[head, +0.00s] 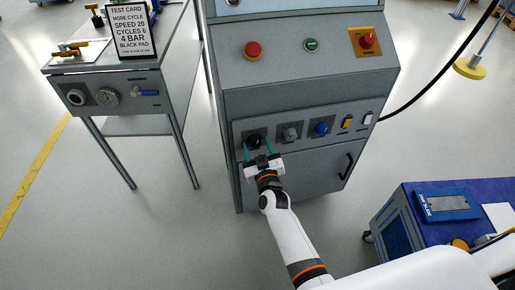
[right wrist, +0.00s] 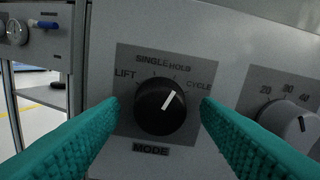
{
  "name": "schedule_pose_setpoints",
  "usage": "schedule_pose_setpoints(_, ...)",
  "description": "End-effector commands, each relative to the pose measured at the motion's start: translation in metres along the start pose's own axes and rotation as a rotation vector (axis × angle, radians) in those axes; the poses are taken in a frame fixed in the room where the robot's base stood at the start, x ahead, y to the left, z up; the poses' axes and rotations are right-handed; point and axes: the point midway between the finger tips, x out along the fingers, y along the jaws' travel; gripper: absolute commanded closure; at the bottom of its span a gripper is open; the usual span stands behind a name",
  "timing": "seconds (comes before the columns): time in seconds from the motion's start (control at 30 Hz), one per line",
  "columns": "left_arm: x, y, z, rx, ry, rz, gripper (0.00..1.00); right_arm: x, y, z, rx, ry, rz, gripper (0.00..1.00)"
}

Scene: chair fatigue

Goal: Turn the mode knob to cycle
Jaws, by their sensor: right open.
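The black mode knob (right wrist: 158,110) is on a grey plate marked LIFT, SINGLE, HOLD and CYCLE, with MODE below. Its white pointer line points up and right, nearest HOLD and short of the CYCLE label (right wrist: 199,86). In the head view the knob (head: 254,139) is at the left end of the cabinet's lower control row. My right gripper (head: 258,148) is open, with one teal finger on each side of the knob. In the right wrist view gaps show between the knob and both fingertips (right wrist: 160,104). My left gripper is not in view.
A numbered grey knob (right wrist: 290,122) is close to the right finger. The row continues with a blue knob (head: 322,128) and switches. A red button (head: 253,50) is above on the cabinet. A test card (head: 130,30) reading MODE CYCLE stands on the left bench.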

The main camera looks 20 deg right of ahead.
Motion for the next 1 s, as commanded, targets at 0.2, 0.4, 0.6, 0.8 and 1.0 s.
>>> schedule_pose_setpoints(0.2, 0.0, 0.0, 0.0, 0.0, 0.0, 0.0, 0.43, 0.0, 0.0, 0.0, 0.0, 0.0, 0.0, 0.52)
schedule_pose_setpoints(0.4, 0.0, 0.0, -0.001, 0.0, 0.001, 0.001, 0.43, -0.001, 0.0, 0.0, 0.0, 0.0, 0.0, 0.85)
schedule_pose_setpoints(0.6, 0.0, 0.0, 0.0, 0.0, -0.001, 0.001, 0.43, -0.001, 0.0, 0.0, 0.011, 0.0, 0.0, 0.87)
schedule_pose_setpoints(0.8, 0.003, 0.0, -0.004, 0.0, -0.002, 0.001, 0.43, -0.001, -0.001, 0.001, 0.08, 0.0, 0.0, 0.87)
schedule_pose_setpoints(1.0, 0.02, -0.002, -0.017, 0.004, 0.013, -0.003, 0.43, -0.001, 0.0, 0.001, 0.217, 0.001, 0.0, 0.87)
